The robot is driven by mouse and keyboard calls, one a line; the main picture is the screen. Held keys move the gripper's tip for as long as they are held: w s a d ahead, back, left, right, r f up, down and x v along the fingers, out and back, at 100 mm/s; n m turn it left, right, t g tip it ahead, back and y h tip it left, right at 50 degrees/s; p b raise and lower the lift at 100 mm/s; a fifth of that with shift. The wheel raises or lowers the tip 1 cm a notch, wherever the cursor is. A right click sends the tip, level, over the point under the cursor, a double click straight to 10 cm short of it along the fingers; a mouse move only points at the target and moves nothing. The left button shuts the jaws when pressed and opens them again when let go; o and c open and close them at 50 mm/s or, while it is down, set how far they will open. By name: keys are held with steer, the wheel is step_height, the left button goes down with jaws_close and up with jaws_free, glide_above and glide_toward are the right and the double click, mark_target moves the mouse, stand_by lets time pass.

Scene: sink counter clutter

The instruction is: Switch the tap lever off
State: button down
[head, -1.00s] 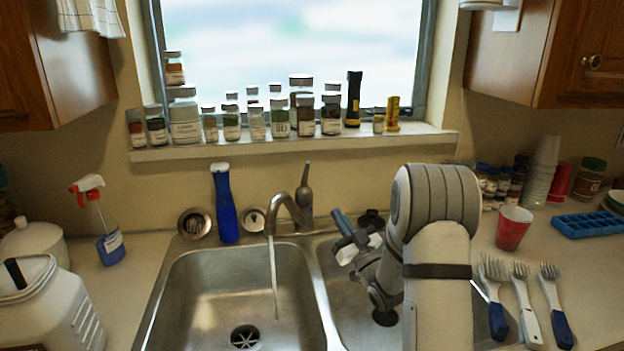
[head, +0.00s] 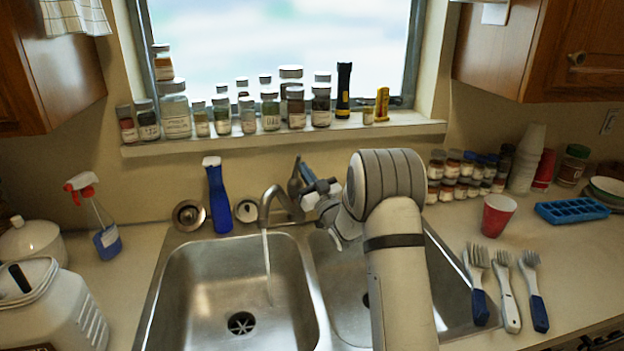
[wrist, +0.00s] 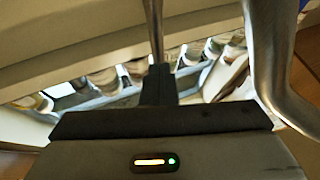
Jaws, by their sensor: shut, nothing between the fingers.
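The metal tap (head: 268,203) stands behind the two sink basins, and a thin stream of water (head: 267,270) runs from its spout into the left basin. Its lever (head: 295,178) stands upright at the tap's right side. My gripper (head: 304,170) is shut and empty, right beside the lever and partly overlapping it in the head view. In the wrist view, the dark fingers of my gripper (wrist: 158,80) point at the thin lever (wrist: 155,28), touching or very close; I cannot tell which. The curved spout (wrist: 275,70) shows to the right there.
A blue bottle (head: 217,198) stands left of the tap. Jars and a flashlight (head: 344,90) line the window sill above. The left basin (head: 235,290) holds no objects.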

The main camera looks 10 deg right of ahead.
steer(key=shift+w+a+r, duration=0.1)
steer(key=shift+w, duration=0.1)
stand_by(0.3)
steer(key=shift+w+a+r+m+g+h+b, duration=0.2)
steer(key=shift+w+r+m+g+h+b, duration=0.3)
steer(key=shift+w+r+g+b, duration=0.8)
steer(key=shift+s+f, duration=0.2)
steer(key=shift+s, duration=0.05)
steer(key=shift+b, duration=0.3)
